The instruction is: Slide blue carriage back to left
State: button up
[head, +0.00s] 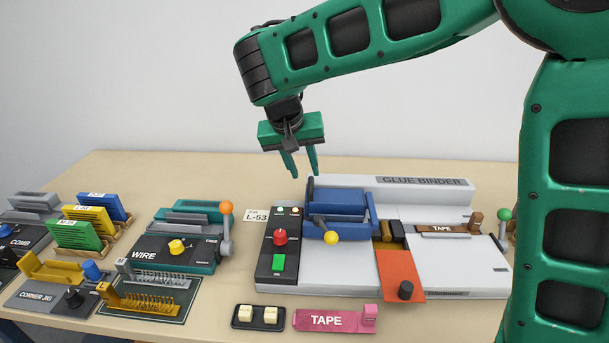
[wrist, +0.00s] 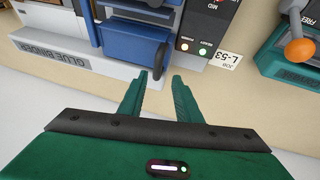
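The blue carriage (head: 338,203) sits on the grey glue binder (head: 430,196) at the left part of its bed, just right of the dark control panel (head: 277,255). It has a yellow knob (head: 331,237) at its front. My gripper (head: 301,173) hangs above and behind the carriage's left end, apart from it.
The wire machine (head: 178,240) with an orange-knobbed lever stands left of the binder. An orange sheet (head: 400,272), a pink tape block (head: 335,319) and a small black tray (head: 258,316) lie at the front. The table behind the machines is mostly clear.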

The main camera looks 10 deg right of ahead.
jog(key=v, duration=0.7)
jog(key=shift+r, duration=0.15)
jog(key=s+d+f+m+g, duration=0.1)
jog(key=s+d, duration=0.3)
jog(key=d, duration=0.5)
jog(key=s+d+f+m+g, duration=0.1)
jog(key=s+d+f, duration=0.15)
jog(key=d, duration=0.65)
jog(key=s+d+f+g, duration=0.1)
jog(key=s+d, duration=0.4)
jog(key=d, duration=0.5)
jog(key=s+d+f+m+y, duration=0.1)
jog(key=s+f, duration=0.3)
jog(key=s, duration=0.6)
jog(key=s+d+f+m+g+y, duration=0.1)
jog(key=s+d+f, duration=0.3)
jog(key=s, duration=0.6)
jog(key=shift+d+y, duration=0.3)
jog(key=shift+y, duration=0.3)
